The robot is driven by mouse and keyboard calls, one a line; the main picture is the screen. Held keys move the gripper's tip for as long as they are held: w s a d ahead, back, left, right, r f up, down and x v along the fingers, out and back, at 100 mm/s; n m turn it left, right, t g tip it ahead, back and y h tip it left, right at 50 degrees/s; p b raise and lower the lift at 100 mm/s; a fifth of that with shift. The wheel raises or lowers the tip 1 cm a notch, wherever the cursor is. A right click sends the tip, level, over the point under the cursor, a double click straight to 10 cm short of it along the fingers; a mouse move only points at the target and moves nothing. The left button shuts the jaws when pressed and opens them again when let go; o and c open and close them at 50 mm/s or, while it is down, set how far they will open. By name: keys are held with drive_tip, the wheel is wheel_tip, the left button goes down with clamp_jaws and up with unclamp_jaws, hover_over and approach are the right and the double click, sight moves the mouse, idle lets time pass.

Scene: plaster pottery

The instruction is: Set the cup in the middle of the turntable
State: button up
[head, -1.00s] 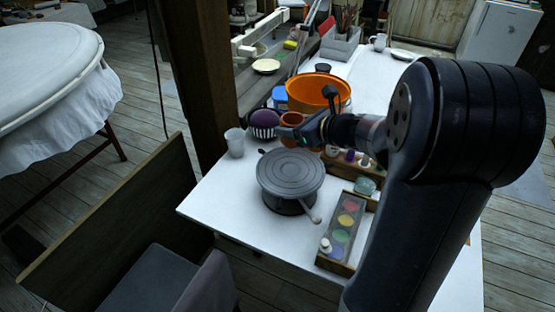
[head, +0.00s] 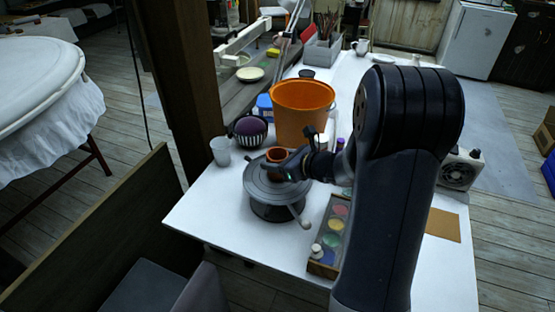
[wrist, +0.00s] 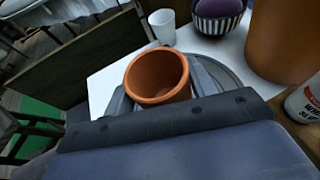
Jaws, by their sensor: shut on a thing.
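The cup is a small terracotta pot (head: 275,156), upright in my gripper (head: 283,170). In the wrist view the cup (wrist: 158,78) shows its open, empty mouth, with one grey finger on either side. The turntable (head: 255,191) is a grey round disc on a dark base, on the white table. The cup is over the disc's far part, right of its left rim. Fingers and arm hide the cup's base, so I cannot tell whether it touches the disc. In the wrist view the disc's edge (wrist: 228,76) shows behind the right finger.
A white cup (head: 220,151), a striped bowl with a purple ball (head: 250,131) and a large orange bucket (head: 302,112) stand close behind the turntable. A paint box (head: 334,235) and a pale handle end (head: 305,224) are at the front right. The table's (head: 208,212) front left is bare.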

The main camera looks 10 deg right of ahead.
drive_tip(key=shift+f+b, duration=0.4)
drive_tip(key=shift+b, duration=0.05)
drive_tip(key=o, duration=1.1)
drive_tip(key=shift+c, duration=0.2)
drive_tip(key=shift+r+p, duration=0.6)
drive_tip(key=shift+p, duration=0.1)
drive_tip(key=v, duration=1.1)
drive_tip(key=shift+s+d, duration=0.35)
